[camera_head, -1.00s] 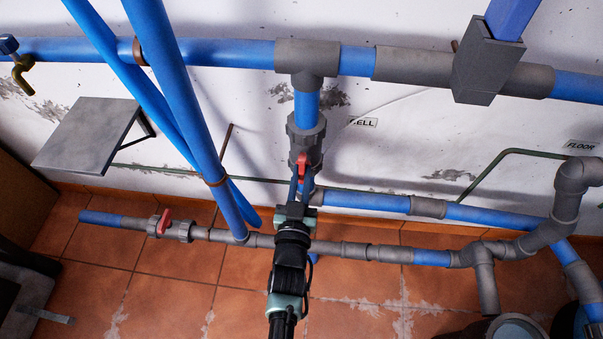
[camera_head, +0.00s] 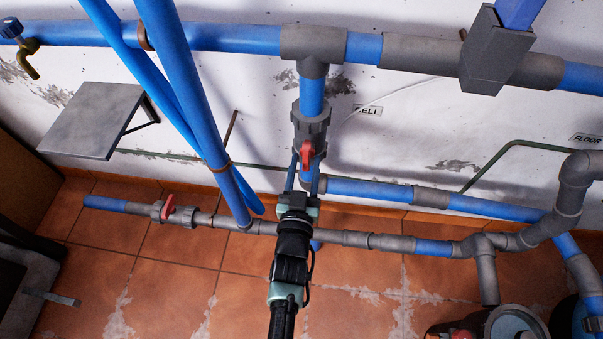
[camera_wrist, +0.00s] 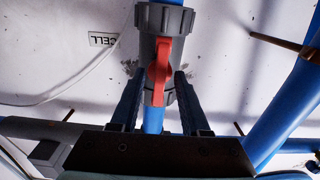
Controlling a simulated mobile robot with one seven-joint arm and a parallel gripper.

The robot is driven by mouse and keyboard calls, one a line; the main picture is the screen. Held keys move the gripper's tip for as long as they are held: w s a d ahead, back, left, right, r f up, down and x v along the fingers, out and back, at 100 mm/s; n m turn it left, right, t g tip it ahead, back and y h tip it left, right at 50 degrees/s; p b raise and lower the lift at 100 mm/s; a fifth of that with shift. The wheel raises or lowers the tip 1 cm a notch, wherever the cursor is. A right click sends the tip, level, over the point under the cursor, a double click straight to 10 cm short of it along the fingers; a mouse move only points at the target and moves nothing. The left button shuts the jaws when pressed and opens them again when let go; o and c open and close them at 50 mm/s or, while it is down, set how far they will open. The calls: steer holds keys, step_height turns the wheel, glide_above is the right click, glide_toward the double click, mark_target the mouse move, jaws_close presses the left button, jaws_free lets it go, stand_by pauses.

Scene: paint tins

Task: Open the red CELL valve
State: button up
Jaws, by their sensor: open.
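The red CELL valve handle (camera_head: 306,155) sits on a grey valve body (camera_head: 312,130) in a vertical blue pipe below a grey tee. The CELL label (camera_head: 367,109) is on the wall to its right. In the wrist view the red handle (camera_wrist: 160,70) runs lengthwise along the pipe, slightly slanted. My gripper (camera_head: 306,172) is open, its two blue fingers pointing up at the handle. In the wrist view my gripper (camera_wrist: 155,85) has one finger on each side of the handle's lower end, with visible gaps. Whether the handle lies between the fingers in depth is unclear.
Two slanting blue pipes (camera_head: 178,80) pass left of my arm. A second red valve (camera_head: 169,207) sits on the low pipe at left. A grey shelf (camera_head: 93,120) is on the wall. Horizontal pipes (camera_head: 400,193) run right. A FLOOR label (camera_head: 587,138) is at right.

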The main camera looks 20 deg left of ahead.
steer(key=p+v, duration=0.2)
steer(key=v, duration=1)
steer(key=shift+s, duration=0.25)
steer(key=w+d+r+t, duration=0.2)
steer(key=w+r, duration=0.3)
steer(key=r, duration=0.7)
steer(key=w+d+r+m+t+h, duration=0.1)
steer(key=w+r, duration=0.4)
steer(key=r, duration=0.6)
steer(key=w+d+r+t, duration=0.2)
steer(key=w+r, duration=0.3)
steer(key=r, duration=0.7)
steer(key=s+d+r+m+t+h, duration=0.15)
steer(key=s+r, duration=0.25)
steer(key=r, duration=0.6)
steer(key=s+d+r+t+h, duration=0.1)
steer(key=s+d+r+t, duration=0.3)
steer(key=r, duration=0.6)
steer(key=s+d+r+m+g+h, duration=0.15)
steer(key=s+r, duration=0.35)
steer(key=r, duration=0.5)
step_height(320, 180, up, 28)
steer(key=t+p, duration=0.1)
steer(key=p, duration=2.8)
steer(key=shift+s+d+r+n, duration=0.2)
steer(key=shift+s+n, duration=0.1)
steer(key=shift+s, duration=0.1)
